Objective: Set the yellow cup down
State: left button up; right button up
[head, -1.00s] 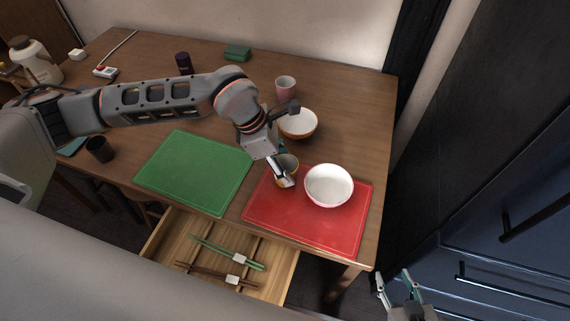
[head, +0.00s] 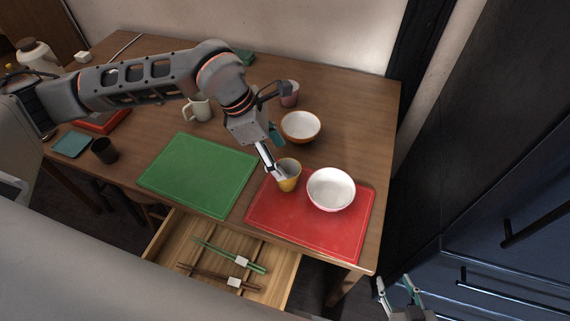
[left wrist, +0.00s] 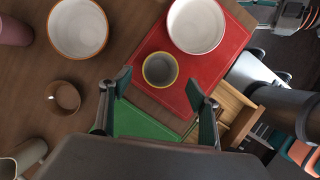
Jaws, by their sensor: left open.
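The yellow cup (head: 291,184) stands upright on the upper left part of the red mat (head: 305,233), left of a white bowl (head: 330,189). In the left wrist view the yellow cup (left wrist: 147,68) shows its grey inside, just beyond the fingertips. My left gripper (head: 273,163) is at the cup's left side in the head view. In the left wrist view its two fingers (left wrist: 158,88) are spread wide with nothing between them. My right gripper (head: 396,285) is at the bottom right, away from the table, its fingers apart and empty.
A green mat (head: 198,175) lies to the left, bare. An orange-brown bowl (head: 301,126) and a pink cup (head: 290,94) stand behind the yellow cup. A cream mug (head: 197,110) and a dark cup (head: 103,151) stand further left. An open drawer (head: 212,257) with chopsticks juts out in front.

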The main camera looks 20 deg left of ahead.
pick_arm(q)
jog(key=v, duration=0.5)
jog(key=shift+a+r, duration=0.1)
jog(key=shift+r, duration=0.2)
